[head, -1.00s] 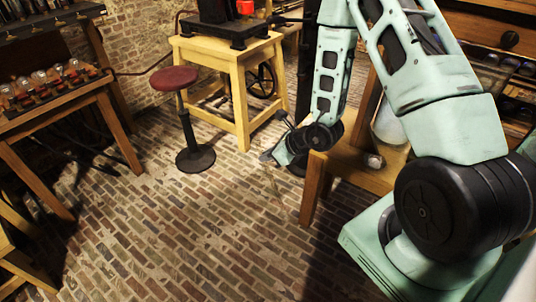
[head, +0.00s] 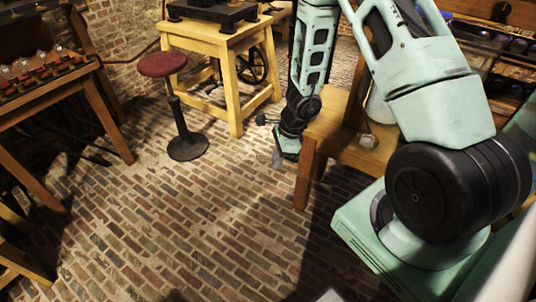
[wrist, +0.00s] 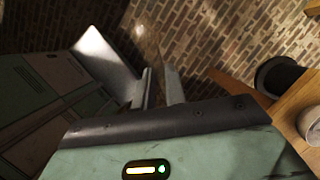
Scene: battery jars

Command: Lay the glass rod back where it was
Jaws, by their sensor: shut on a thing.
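My gripper (head: 279,160) hangs at the left end of a wooden table in the head view, above the brick floor. In the wrist view my gripper (wrist: 158,88) has its two fingers close together with a narrow gap. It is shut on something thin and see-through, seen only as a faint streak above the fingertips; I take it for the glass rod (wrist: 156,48). Its ends and exact tilt cannot be made out. In the head view the rod cannot be made out.
The wooden table (head: 325,130) beside my gripper bears a glass jar (head: 380,106) and a small pale round piece (head: 368,141). A red-topped stool (head: 162,64) and a pale wooden stand (head: 230,50) are behind. A bench with bulbs (head: 50,80) is at left. The floor between is clear.

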